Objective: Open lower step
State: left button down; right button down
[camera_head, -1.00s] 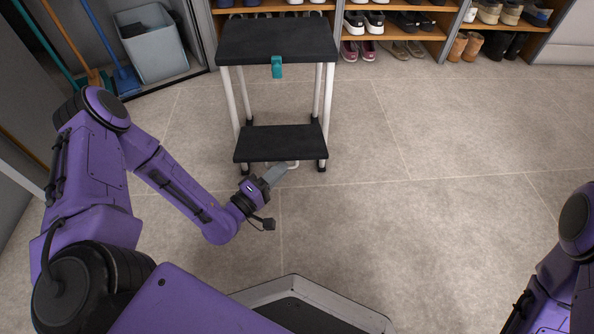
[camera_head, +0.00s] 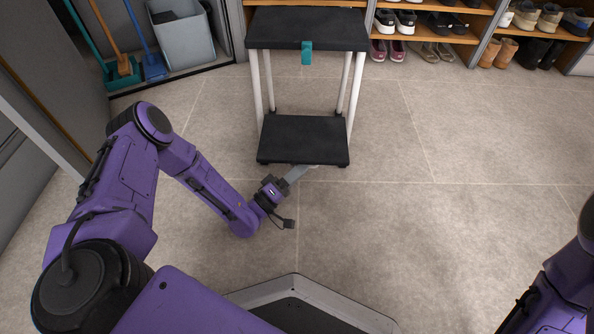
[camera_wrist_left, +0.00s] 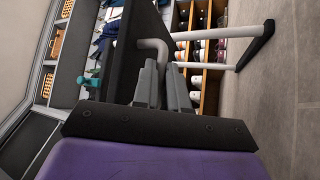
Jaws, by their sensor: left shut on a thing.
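The step stool has a black top step (camera_head: 305,28) on white legs, with a teal catch (camera_head: 307,52) at its front edge. The black lower step (camera_head: 303,140) juts forward between and past the front legs, low over the floor. My left gripper (camera_head: 299,173) is at its front edge, shut on a pale bent bar. In the left wrist view the grey fingers (camera_wrist_left: 163,80) close around this bar (camera_wrist_left: 153,46), beside the dark step (camera_wrist_left: 128,50). My right gripper is out of view.
Shoe shelves (camera_head: 425,33) stand behind and to the right of the stool. A grey bin (camera_head: 180,38) and brooms (camera_head: 124,62) are at the back left. The tiled floor (camera_head: 400,230) in front and to the right is clear.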

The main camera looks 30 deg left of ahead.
pick_arm(q)
jog(key=shift+w+r, duration=0.1)
jog(key=shift+w, duration=0.05)
